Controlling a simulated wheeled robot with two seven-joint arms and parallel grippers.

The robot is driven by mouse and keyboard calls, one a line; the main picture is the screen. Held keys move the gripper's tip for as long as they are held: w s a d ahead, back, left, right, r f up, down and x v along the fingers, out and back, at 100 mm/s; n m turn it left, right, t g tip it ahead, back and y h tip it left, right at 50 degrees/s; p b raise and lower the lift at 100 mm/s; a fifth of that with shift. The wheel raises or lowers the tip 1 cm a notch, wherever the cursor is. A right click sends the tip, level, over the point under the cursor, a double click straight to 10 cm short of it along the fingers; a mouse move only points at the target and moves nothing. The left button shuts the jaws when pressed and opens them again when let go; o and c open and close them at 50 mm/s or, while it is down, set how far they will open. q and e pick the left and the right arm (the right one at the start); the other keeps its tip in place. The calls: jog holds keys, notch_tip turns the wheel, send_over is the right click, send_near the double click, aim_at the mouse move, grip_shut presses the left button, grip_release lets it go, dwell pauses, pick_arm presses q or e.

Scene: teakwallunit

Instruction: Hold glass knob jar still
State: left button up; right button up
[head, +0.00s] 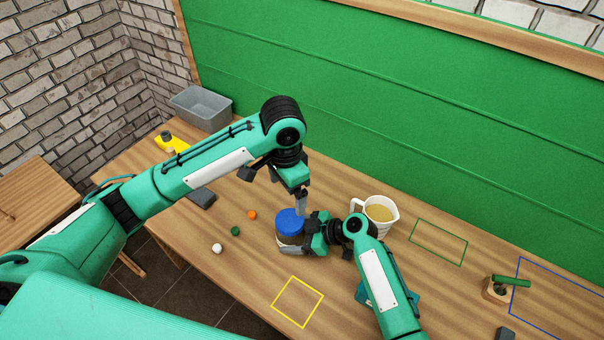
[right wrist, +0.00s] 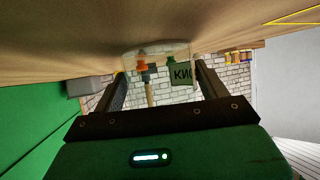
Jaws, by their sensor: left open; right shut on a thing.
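The glass knob jar (head: 289,238) stands on the wooden bench with a blue lid (head: 290,221) on it. My right gripper (head: 303,240) is shut on the jar's side from the right. My left gripper (head: 300,207) is open and points down just above and beside the lid's back right edge. Whether its fingers touch the lid I cannot tell.
A cup with tan contents (head: 380,211) stands close behind my right gripper. Orange (head: 252,214), green (head: 235,231) and white (head: 217,248) balls lie left of the jar. A grey bin (head: 201,107) is at the back left. The yellow outlined square (head: 297,301) is empty.

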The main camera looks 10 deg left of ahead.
jog(key=o, duration=0.7)
jog(key=shift+o, duration=0.2)
jog(key=shift+r, duration=0.15)
jog(key=shift+r+p, duration=0.3)
jog(key=shift+r, duration=0.35)
jog(key=o, duration=0.3)
